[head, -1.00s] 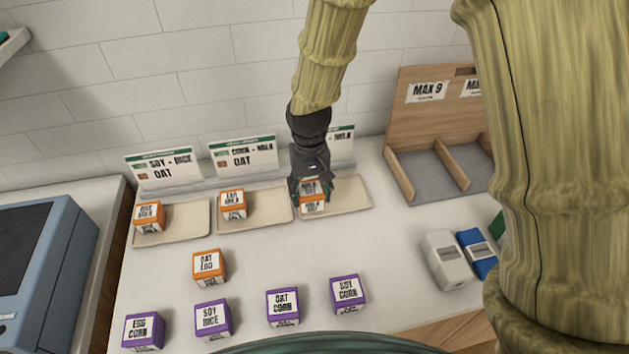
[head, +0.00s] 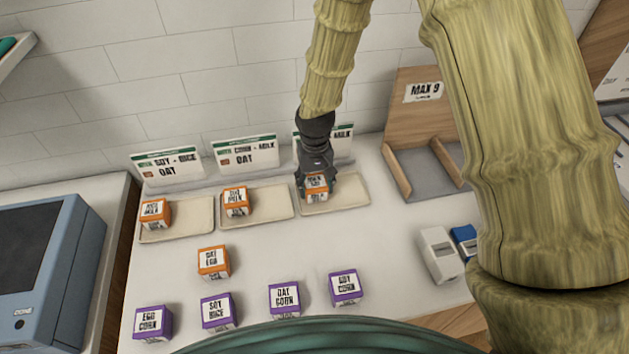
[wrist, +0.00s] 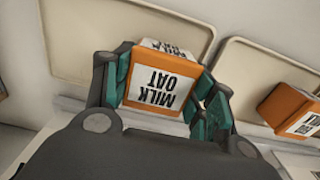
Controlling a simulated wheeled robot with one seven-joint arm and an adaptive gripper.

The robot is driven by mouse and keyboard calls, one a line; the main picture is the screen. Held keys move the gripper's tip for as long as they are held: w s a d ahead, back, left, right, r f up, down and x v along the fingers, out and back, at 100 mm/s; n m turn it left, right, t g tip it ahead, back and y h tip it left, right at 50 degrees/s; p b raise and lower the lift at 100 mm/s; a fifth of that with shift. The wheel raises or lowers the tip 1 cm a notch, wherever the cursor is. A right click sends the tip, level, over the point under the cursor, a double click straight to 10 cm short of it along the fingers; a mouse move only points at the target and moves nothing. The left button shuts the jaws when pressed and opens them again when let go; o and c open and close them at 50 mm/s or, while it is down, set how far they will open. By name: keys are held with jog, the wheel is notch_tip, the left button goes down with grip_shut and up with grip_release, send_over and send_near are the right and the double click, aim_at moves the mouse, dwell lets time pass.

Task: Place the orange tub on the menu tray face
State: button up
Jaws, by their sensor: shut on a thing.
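My gripper (head: 316,180) is shut on an orange tub (head: 317,192) with a white label. In the wrist view this tub (wrist: 146,104) reads "MILK OAT" and sits between the teal finger pads. The tub is at the front left part of the right-hand beige tray (head: 352,194); whether it touches the tray I cannot tell. The menu card (head: 343,140) behind that tray is partly hidden by my gripper. Another orange tub (head: 155,213) is on the left tray, and one (head: 236,201) on the middle tray. A loose orange tub (head: 213,262) stands in front of the trays.
Several purple tubs (head: 217,311) stand along the front of the white counter. A wooden divided holder (head: 412,120) marked "MAX 9" is at the right, with a white device (head: 440,254) and a blue one (head: 464,241) before it. A blue-grey machine (head: 60,260) stands at left.

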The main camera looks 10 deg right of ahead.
aim_at(315, 182)
jog(key=shift+f, duration=0.1)
jog(key=o, duration=1.1)
jog(key=shift+r, duration=0.2)
jog(key=shift+r+b, duration=2.05)
jog(key=shift+r, duration=3.85)
